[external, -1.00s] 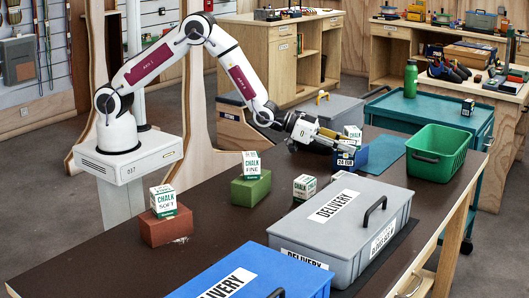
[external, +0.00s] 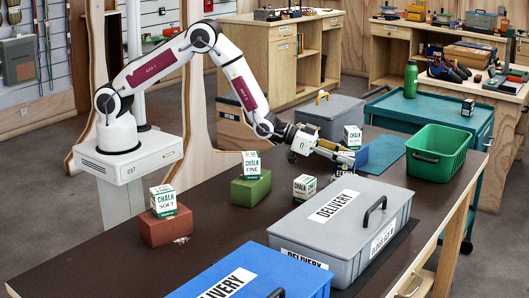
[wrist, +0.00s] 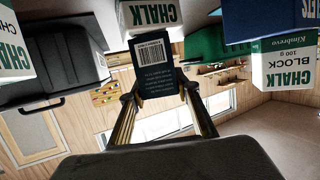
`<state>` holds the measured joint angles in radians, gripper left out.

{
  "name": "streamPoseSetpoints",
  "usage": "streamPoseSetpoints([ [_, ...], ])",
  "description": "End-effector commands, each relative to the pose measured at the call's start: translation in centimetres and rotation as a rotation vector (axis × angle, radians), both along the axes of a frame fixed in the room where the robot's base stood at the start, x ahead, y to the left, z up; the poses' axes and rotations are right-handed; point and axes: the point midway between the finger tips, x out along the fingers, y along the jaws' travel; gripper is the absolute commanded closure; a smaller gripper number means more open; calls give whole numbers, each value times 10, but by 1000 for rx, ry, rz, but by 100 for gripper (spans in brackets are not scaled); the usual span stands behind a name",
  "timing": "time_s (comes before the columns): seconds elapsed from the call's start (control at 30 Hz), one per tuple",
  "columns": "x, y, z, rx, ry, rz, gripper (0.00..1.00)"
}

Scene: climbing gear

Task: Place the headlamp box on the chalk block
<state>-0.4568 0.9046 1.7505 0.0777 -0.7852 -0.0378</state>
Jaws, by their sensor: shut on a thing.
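My gripper (external: 343,157) is shut on the headlamp box (wrist: 156,72), a dark blue box with a white barcode label. In the wrist view the box sits between my two fingertips (wrist: 160,92). A small white and green chalk box (external: 305,187) stands on the table left of my gripper. Another chalk box (external: 353,135) stands just behind my gripper. A box lettered CHALK BLOCK (wrist: 286,66) shows upside down in the wrist view; I cannot tell which external box it is.
Chalk boxes stand on a red block (external: 165,229) and a green block (external: 250,188). A grey delivery case (external: 345,225) lies close in front of my gripper. A green bin (external: 437,150) is to the right, and a grey case (external: 330,112) is behind.

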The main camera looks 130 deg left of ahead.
Motion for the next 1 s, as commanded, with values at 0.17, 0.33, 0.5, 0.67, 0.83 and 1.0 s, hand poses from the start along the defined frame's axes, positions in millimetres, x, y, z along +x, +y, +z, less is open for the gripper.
streamPoseSetpoints([
  [0.17,0,0,0,0,-1,0,92],
  [0.33,0,0,-3,0,0,0,64],
  [0.5,0,0,-3,0,0,0,52],
  [0.67,0,0,-3,0,0,0,52],
  [0.83,0,0,-1,0,0,0,52],
  [1.0,-4,-1,3,0,-1,0,52],
])
